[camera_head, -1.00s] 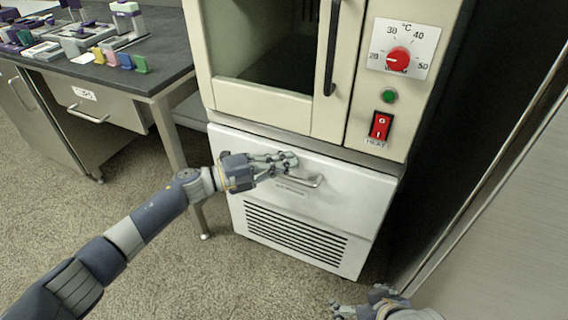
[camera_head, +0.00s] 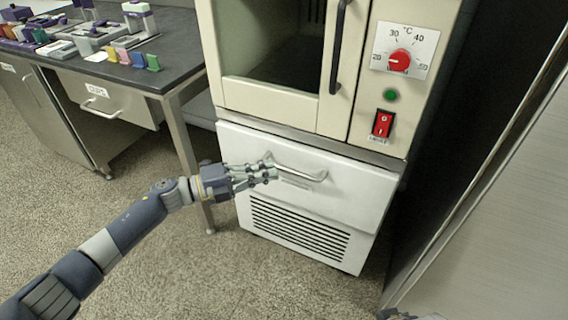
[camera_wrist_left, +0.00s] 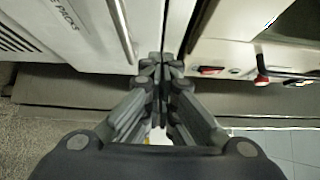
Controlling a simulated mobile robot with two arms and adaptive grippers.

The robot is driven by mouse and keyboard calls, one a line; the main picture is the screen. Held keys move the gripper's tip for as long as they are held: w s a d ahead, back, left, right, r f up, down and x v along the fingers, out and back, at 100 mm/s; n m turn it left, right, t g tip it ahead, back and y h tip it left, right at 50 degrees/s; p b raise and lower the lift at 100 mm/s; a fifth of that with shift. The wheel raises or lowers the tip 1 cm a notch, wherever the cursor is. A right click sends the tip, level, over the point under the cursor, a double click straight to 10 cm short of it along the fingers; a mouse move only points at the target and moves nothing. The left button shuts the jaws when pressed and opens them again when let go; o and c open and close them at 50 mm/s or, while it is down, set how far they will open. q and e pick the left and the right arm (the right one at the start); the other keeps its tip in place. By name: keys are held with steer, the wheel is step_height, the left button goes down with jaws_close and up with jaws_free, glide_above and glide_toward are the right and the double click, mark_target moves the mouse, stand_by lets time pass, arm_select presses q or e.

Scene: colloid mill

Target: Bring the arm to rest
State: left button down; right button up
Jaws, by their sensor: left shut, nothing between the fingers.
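My left gripper (camera_head: 268,171) is in front of the white drawer front (camera_head: 340,208) at the bottom of the cream cabinet, near the left end of its metal handle (camera_head: 300,172). In the left wrist view my left gripper (camera_wrist_left: 163,62) has its fingertips together with nothing between them. The handle (camera_wrist_left: 121,30) shows there to the left of the fingertips, apart from them. The drawer looks closed. Only a small piece of my right arm shows at the bottom edge of the head view; its fingers cannot be made out.
The cream cabinet (camera_head: 270,104) has a temperature dial (camera_head: 400,62), a green button (camera_head: 390,95) and a red switch (camera_head: 383,124). A dark-topped bench (camera_head: 160,75) with small coloured items stands at the left. A grey panel (camera_head: 500,220) stands at the right. The floor at the lower left is clear.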

arm_select(q)
steer(key=v, duration=0.5)
steer(key=shift+f, duration=0.1)
